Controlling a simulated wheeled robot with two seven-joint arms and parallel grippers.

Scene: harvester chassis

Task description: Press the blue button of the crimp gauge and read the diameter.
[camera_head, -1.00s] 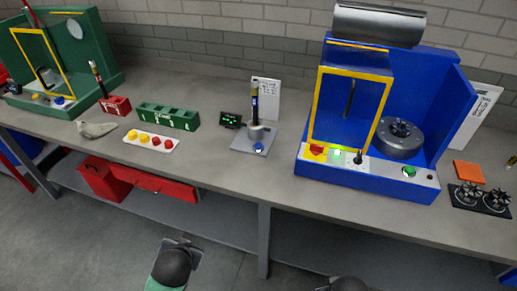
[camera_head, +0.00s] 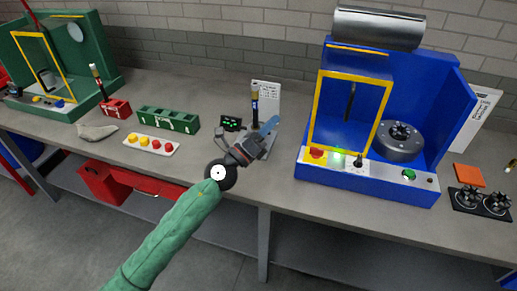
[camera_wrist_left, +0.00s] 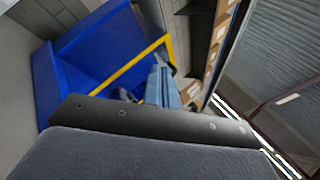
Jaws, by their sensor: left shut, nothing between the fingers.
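The crimp gauge is a grey plate (camera_head: 268,150) on the bench, mostly covered by my left gripper in the head view. A dark upright hose piece (camera_head: 254,103) with a yellowish band stands in it. A small dark display (camera_head: 231,123) with green characters sits at its left; the characters are too small to read. The blue button is hidden behind my gripper. My left gripper (camera_head: 272,124) is shut and empty, over the gauge, its blue fingers pointing up and right. The fingers also show in the left wrist view (camera_wrist_left: 162,84). I cannot tell whether they touch anything. My right gripper is not in view.
A blue press (camera_head: 365,180) with a yellow frame stands close on the right. On the left are a green rack (camera_head: 168,119), a white tray (camera_head: 151,145) with yellow and red pieces, and a green machine (camera_head: 95,60). A white card (camera_head: 268,92) stands behind the gauge.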

